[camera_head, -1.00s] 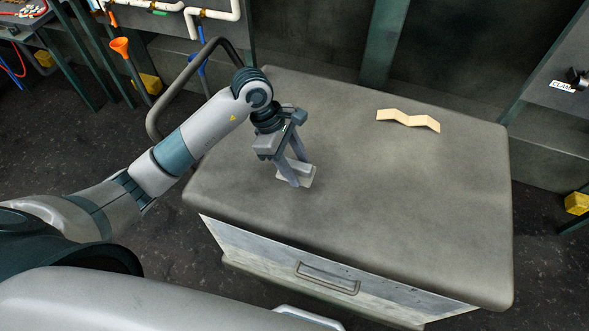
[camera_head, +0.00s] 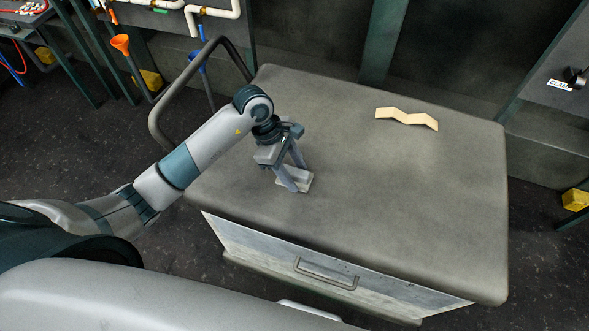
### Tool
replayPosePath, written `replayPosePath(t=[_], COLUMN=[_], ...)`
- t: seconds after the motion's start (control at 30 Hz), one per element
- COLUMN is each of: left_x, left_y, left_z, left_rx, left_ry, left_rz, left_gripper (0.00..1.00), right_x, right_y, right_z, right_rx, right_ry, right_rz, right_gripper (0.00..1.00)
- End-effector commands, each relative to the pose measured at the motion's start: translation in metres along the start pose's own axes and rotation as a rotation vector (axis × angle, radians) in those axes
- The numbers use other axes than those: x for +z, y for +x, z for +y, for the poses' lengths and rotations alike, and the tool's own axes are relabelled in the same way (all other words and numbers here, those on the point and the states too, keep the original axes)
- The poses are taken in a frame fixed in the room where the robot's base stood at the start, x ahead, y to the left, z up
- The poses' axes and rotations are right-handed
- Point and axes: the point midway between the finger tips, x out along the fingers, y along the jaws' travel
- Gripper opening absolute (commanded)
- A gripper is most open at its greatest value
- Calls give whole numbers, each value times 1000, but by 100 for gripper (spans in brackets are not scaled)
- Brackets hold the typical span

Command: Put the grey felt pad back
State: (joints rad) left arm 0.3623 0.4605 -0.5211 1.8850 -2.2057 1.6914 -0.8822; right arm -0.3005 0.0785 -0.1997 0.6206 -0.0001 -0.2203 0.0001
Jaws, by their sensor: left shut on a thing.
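The grey felt pad (camera_head: 305,184) is a small light grey block low at the left part of the cart top. My left gripper (camera_head: 297,182) points down and is shut on the pad, with its fingers hiding part of it. The pad is at or very near the cart top (camera_head: 400,200); I cannot tell whether it touches. My right gripper is not in view.
A tan zigzag piece (camera_head: 407,118) stands at the back right of the cart top. The rest of the top is clear. A dark handle rail (camera_head: 160,125) rises at the cart's left end. A drawer handle (camera_head: 326,275) is on the front.

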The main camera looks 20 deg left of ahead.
Motion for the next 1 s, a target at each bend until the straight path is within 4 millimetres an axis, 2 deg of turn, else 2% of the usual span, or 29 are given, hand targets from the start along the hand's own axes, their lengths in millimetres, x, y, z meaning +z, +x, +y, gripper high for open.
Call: replayPosePath(t=[0.27,0.3,0.37,0.83,0.87,1.0], left_x=[-2,-2,-2,1,-1,-2], left_y=[4,2,2,-2,-3,-18], left_z=[0,0,0,0,1,2], left_rx=[0,0,0,0,2,4], left_ry=[-1,-1,-1,0,0,2], left_rz=[1,1,1,0,1,3], left_gripper=[25,53,65,65,65,65], right_x=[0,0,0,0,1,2], right_y=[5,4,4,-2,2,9], right_z=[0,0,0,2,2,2], right_rx=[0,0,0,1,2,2], right_ry=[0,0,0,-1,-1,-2], right_rz=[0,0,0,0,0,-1], right_gripper=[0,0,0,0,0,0])
